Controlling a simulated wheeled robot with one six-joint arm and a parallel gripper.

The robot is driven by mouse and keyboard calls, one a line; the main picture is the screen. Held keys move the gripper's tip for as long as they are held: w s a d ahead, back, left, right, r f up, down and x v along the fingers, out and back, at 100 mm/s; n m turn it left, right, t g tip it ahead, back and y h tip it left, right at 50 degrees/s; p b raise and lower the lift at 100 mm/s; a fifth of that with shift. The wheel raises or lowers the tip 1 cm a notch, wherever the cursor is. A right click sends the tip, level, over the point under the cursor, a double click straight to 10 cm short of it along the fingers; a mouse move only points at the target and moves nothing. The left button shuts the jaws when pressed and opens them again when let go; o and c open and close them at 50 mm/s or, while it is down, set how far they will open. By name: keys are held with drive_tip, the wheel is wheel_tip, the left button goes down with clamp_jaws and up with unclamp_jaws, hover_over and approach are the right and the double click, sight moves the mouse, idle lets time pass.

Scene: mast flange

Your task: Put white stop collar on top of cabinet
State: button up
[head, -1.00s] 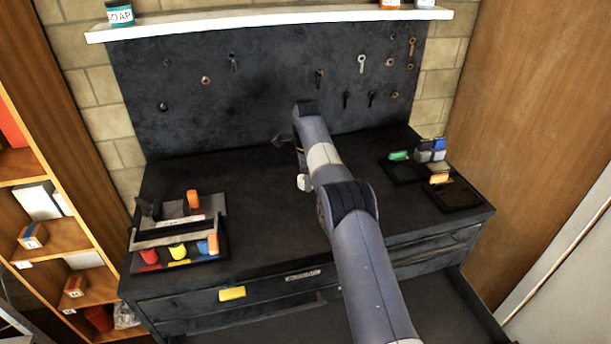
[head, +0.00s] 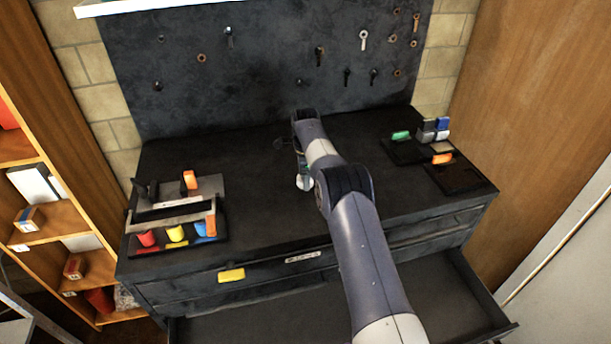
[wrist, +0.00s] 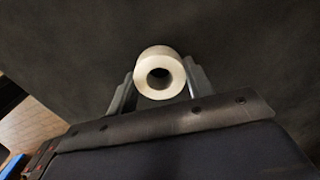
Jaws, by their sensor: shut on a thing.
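The white stop collar (wrist: 160,66) is a short white ring with a round hole. In the wrist view it sits between the two fingers of my gripper (wrist: 158,84), which is shut on it. In the head view the collar (head: 304,183) is a small white shape by the end of my arm, over the middle of the dark cabinet top (head: 265,215). My gripper is mostly hidden behind my arm there. I cannot tell whether the collar touches the cabinet top.
A tool caddy (head: 180,210) with coloured items stands at the left of the top. Dark trays (head: 465,180) with small coloured blocks lie at the right. A pegboard (head: 270,75) with hanging tools rises behind. A drawer (head: 270,320) stands open in front. The top's middle is mostly clear.

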drive_tip(key=shift+f, duration=0.2)
drive_tip(key=o, duration=1)
wheel_tip(320, 180, up, 12)
drive_tip(key=p, duration=0.3)
drive_tip(key=shift+r, duration=0.2)
